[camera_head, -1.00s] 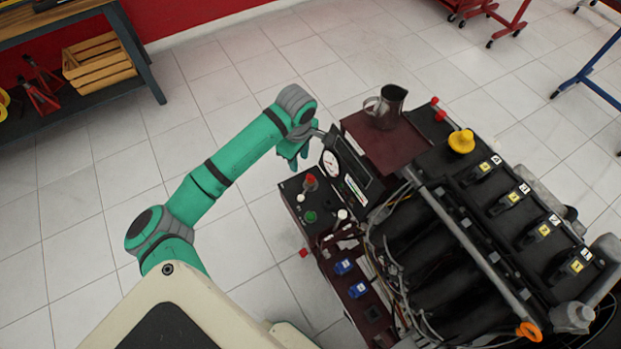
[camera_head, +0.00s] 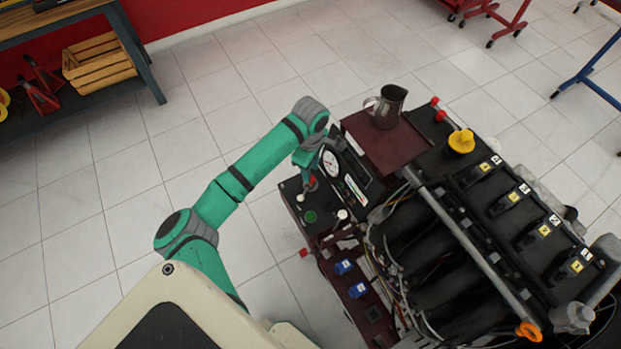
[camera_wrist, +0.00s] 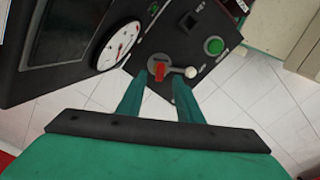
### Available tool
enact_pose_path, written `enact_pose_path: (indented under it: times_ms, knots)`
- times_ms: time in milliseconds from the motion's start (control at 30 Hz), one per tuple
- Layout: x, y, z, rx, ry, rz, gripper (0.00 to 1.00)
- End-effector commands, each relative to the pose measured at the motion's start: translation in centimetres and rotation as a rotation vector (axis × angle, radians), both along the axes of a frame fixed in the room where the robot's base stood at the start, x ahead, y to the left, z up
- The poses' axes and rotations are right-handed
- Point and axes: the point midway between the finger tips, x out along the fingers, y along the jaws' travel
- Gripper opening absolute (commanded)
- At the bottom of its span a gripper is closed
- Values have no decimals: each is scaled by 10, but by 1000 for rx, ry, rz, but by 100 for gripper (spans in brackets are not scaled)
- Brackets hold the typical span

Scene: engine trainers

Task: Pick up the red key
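The red key (camera_wrist: 159,70) stands in a round grey switch on the black control panel in the wrist view. In the head view only a bit of the red key (camera_head: 313,182) shows beside my gripper (camera_head: 308,176), which is over the panel. In the wrist view my gripper (camera_wrist: 159,82) is open, with its two green fingers apart. The key appears between the fingertips, with gaps on both sides. I cannot tell how far down the fingertips reach around it.
A white-tipped lever (camera_wrist: 190,72) is close by the right finger. A green button (camera_wrist: 214,46) is on the same panel. A round gauge (camera_wrist: 118,45) is at the left. In the head view a metal jug (camera_head: 386,106) stands on the engine trainer (camera_head: 440,215).

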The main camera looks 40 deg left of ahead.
Motion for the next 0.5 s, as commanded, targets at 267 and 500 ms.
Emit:
enact_pose_path:
  times_ms: [267, 500]
  knots:
    - [0, 0, -33, 0, 2, 3, 33]
    - [0, 0, -33, 0, 1, 3, 23]
